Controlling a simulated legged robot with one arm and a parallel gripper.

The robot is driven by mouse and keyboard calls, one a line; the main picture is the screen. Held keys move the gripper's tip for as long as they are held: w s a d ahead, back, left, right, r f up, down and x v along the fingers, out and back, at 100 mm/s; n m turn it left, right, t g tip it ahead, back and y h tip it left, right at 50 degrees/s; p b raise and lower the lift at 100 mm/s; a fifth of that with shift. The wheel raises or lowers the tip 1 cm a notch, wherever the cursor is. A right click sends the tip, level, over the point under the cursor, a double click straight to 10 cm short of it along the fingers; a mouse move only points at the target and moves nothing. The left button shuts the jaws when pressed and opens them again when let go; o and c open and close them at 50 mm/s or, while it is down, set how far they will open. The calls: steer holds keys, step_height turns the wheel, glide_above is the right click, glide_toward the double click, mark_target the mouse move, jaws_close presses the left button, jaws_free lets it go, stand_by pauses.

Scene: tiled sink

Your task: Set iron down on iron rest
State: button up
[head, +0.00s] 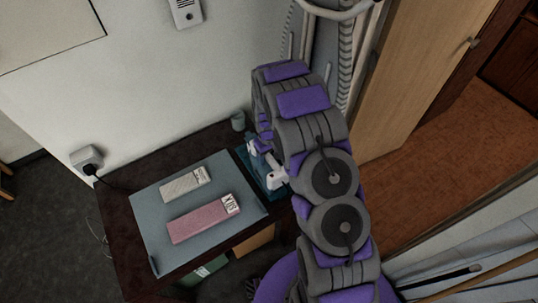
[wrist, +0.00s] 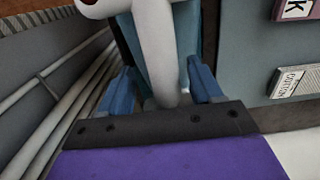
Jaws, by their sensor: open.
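The white iron (head: 275,181) is at the right side of the dark table, over the teal iron rest (head: 245,157). It appears to sit on the rest, but my arm hides part of both, so I cannot tell how fully it is seated. In the wrist view the iron's white handle (wrist: 152,40) runs between the two blue fingers of my gripper (wrist: 165,82). The fingers stand apart on either side of it, open. A teal surface, likely the rest (wrist: 189,35), shows behind the handle.
A grey ironing mat (head: 153,222) covers much of the table (head: 117,211). A pink box (head: 200,220) and a pale box (head: 182,186) lie on it. A small grey cup (head: 238,121) stands at the back. A wall socket (head: 86,157) with a cord is at left; ribbed hoses (head: 346,55) are behind my arm.

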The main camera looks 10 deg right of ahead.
step_height(320, 180, up, 17)
steer(key=p, duration=0.2)
steer(key=shift+w+a, duration=0.15)
steer(key=shift+w, duration=0.1)
stand_by(0.3)
steer(key=s+r+m, duration=0.1)
steer(key=s+r, duration=0.8)
steer(key=s, duration=0.1)
steer(key=s+r+m+b, duration=0.1)
steer(key=s+r, duration=0.3)
steer(key=s, duration=1.1)
steer(key=s+r+m+g+b, duration=0.1)
steer(key=s+r, duration=0.2)
steer(key=s, duration=1.2)
steer(key=shift+a+r+m, duration=0.3)
steer(key=shift+a+r, duration=0.05)
steer(key=shift+a, duration=0.1)
steer(key=shift+w, duration=0.15)
steer(key=shift+c, duration=0.3)
